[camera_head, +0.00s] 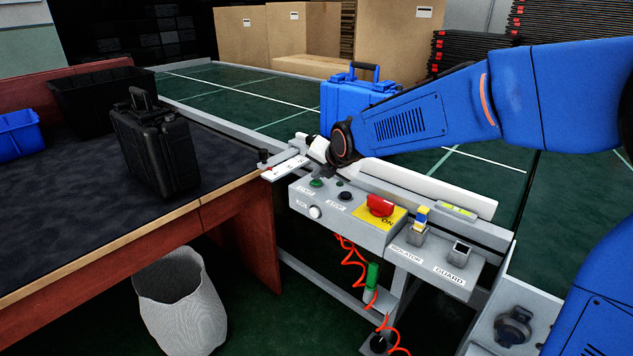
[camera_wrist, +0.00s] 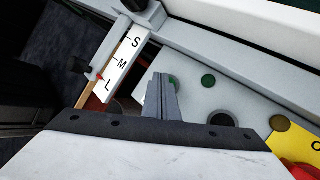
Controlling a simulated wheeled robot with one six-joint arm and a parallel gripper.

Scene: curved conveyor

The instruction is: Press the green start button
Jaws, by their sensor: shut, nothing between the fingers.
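The green start button (camera_head: 316,183) is on the grey control box, near its left end, above the START label. In the wrist view, a green patch (camera_wrist: 173,79) shows just right of my fingertips, partly hidden by them. My gripper (camera_head: 324,173) is over the box, close to the start button; contact cannot be told. In the wrist view my gripper (camera_wrist: 160,77) has its fingers together, with nothing between them. A dark green round part (camera_wrist: 208,81) lies a little further right. The black stop button (camera_head: 345,196) is right of the start button.
The box (camera_head: 365,232) also carries a white knob (camera_head: 315,212) and a red switch (camera_head: 380,206) on a yellow plate. A white S-M-L scale (camera_wrist: 118,66) lies left of the box. A blue case (camera_head: 345,98) stands on the conveyor; a black case (camera_head: 155,150) stands on the table.

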